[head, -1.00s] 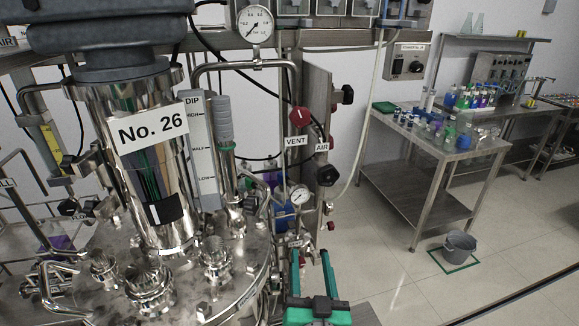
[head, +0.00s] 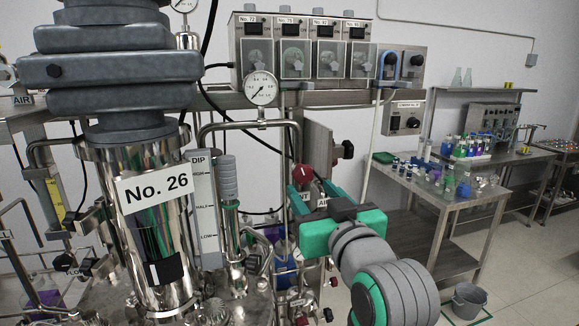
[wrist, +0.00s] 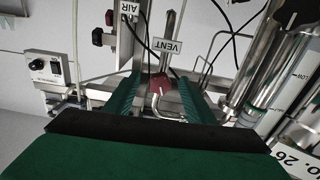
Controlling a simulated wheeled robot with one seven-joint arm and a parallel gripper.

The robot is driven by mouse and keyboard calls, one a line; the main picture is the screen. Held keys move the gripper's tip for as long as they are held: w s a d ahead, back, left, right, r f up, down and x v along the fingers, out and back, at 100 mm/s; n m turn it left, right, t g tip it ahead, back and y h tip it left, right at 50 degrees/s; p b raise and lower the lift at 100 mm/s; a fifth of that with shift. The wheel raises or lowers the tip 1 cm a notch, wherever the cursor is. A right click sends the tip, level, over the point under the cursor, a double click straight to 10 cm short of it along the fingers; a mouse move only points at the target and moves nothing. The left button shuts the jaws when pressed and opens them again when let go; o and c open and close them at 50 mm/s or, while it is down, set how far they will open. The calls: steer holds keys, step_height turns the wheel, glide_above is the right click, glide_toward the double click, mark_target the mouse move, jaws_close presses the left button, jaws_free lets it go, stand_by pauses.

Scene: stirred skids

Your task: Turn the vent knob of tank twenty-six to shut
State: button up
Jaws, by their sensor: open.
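Tank No. 26 (head: 155,210) is a shiny steel vessel with a "No. 26" label at the left of the head view. The red vent knob (head: 303,174) is on the pipework to its right, above a VENT label that my gripper partly covers. The knob also shows in the wrist view (wrist: 158,84), near the upside-down VENT label (wrist: 168,46). My gripper (head: 312,188) is open. In the wrist view its two green fingers (wrist: 160,88) appear on either side of the knob, not closed on it. I cannot tell the remaining depth or the knob's pointer angle.
A pressure gauge (head: 261,89) and bent pipe stand left of the knob. A bench with bottles (head: 440,190) and a grey bucket (head: 468,300) are farther right.

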steer(key=shift+s+r, duration=0.35)
steer(key=shift+r, duration=0.55)
steer(key=shift+w+a+r, duration=0.1)
steer(key=shift+w+a, duration=0.05)
steer(key=x, duration=1)
steer(key=shift+w, duration=0.2)
steer(key=c, duration=1)
